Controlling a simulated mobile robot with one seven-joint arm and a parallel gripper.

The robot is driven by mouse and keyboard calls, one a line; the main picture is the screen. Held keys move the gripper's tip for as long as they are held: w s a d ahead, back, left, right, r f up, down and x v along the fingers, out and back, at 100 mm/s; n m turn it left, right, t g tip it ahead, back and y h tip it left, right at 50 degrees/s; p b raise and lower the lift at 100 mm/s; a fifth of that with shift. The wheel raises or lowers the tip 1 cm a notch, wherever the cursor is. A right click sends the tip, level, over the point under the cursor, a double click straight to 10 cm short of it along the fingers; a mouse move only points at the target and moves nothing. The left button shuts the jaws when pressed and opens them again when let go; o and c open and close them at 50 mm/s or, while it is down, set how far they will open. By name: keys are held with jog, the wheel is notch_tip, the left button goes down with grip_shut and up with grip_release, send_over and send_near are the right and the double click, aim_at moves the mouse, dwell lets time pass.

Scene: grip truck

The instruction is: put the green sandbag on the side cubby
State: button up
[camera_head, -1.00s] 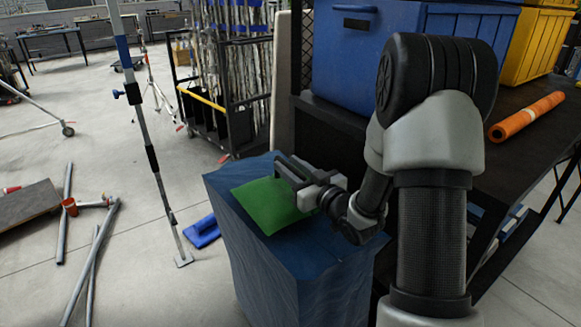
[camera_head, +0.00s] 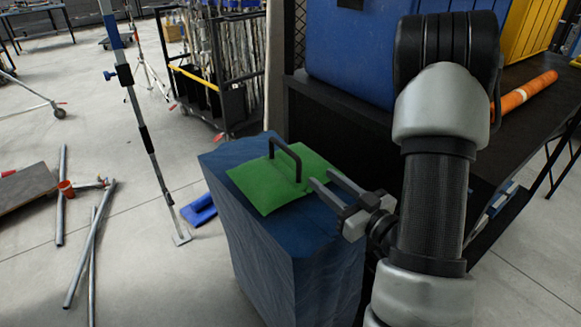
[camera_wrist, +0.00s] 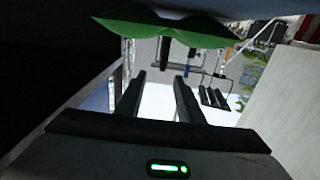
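The green sandbag (camera_head: 262,188) lies flat on top of a blue-covered block (camera_head: 272,252), with its black handle (camera_head: 290,152) standing up. My gripper (camera_head: 321,184) is at the right edge of the sandbag, its two fingers apart and pointing left toward the bag. Nothing is between the fingers. In the wrist view the green sandbag (camera_wrist: 165,24) shows along the top, beyond the open fingers of my gripper (camera_wrist: 158,82). I cannot tell whether a fingertip touches the bag. I cannot make out which opening is the side cubby.
A dark cart to the right carries a blue bin (camera_head: 355,55), a yellow bin (camera_head: 528,35) and an orange roll (camera_head: 526,93). Its lower shelf (camera_head: 500,205) holds blue items. Metal pipes (camera_head: 85,240) and a stand pole (camera_head: 145,135) are on the left floor.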

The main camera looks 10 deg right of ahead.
aim_at(298, 159)
jog(key=b+x, duration=0.3)
jog(key=x, duration=0.8)
jog(key=shift+w+a+r+b, duration=0.1)
jog(key=shift+w+b, duration=0.05)
jog(key=shift+b, duration=0.25)
jog(key=x, duration=0.5)
jog(key=shift+a+r+b, duration=0.35)
grip_shut()
dwell(0.3)
jog(key=shift+w+r, duration=0.1)
jog(key=shift+r, duration=0.25)
